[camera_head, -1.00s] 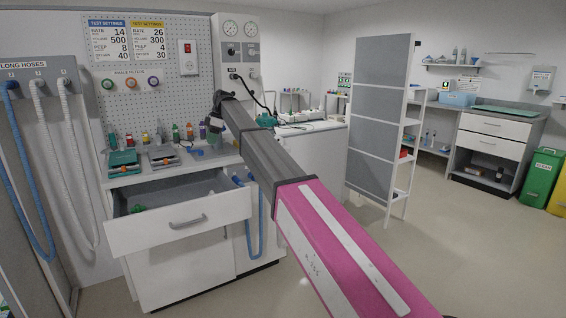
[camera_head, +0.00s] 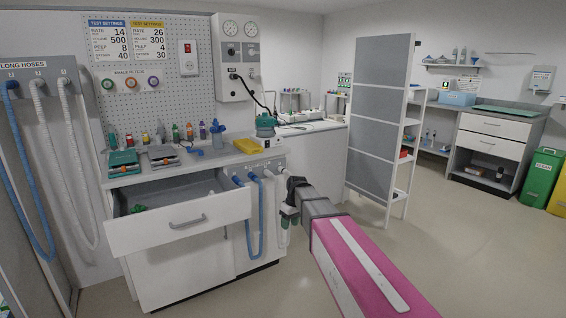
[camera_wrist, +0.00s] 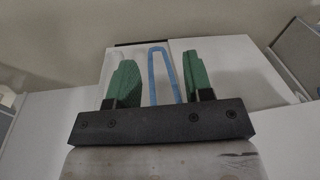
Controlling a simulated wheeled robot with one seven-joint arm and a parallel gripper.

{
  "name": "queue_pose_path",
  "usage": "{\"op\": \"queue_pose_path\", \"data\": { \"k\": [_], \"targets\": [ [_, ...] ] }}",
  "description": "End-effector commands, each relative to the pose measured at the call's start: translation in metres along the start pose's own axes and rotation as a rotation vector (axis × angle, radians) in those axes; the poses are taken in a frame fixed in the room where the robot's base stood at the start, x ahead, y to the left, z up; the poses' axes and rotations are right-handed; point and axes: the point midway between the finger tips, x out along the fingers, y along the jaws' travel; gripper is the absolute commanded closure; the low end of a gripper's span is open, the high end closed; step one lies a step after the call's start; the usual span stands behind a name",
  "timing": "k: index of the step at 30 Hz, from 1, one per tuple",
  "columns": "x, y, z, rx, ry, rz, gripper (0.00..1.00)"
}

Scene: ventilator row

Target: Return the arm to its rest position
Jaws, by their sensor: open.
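My gripper (camera_head: 289,214) is in the middle of the head view, in front of the right end of the cabinet and below the counter top. In the wrist view my gripper (camera_wrist: 160,82) shows two green fingers standing wide apart with nothing held between them. Behind the gap hangs a blue hose loop (camera_wrist: 163,75), apart from the fingers. My pink and grey arm reaches in from the lower right of the head view.
The cabinet's top drawer (camera_head: 180,222) stands open at the left. Blue hoses (camera_head: 255,215) hang on the cabinet front beside my gripper. A yellow item (camera_head: 246,146) lies on the counter. A grey folding screen (camera_head: 381,130) stands at the right; the floor (camera_head: 470,250) there is clear.

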Motion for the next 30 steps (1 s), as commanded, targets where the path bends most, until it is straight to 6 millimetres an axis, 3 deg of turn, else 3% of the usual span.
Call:
{"op": "queue_pose_path", "data": {
  "k": [1,6,9,12,15,18,30],
  "targets": [
    [0.014,-0.001,0.044,0.082,-0.011,0.013,0.53],
    [0.048,0.004,0.145,0.355,-0.028,0.071,0.53],
    [0.063,0.002,0.197,0.497,-0.036,0.101,0.53],
    [0.072,-0.002,0.235,0.607,-0.038,0.126,0.53],
    [0.077,-0.005,0.258,0.679,-0.038,0.143,0.53],
    [0.080,-0.005,0.269,0.716,-0.037,0.153,0.53],
    [0.080,-0.004,0.269,0.725,-0.037,0.154,0.53]
  ]
}}
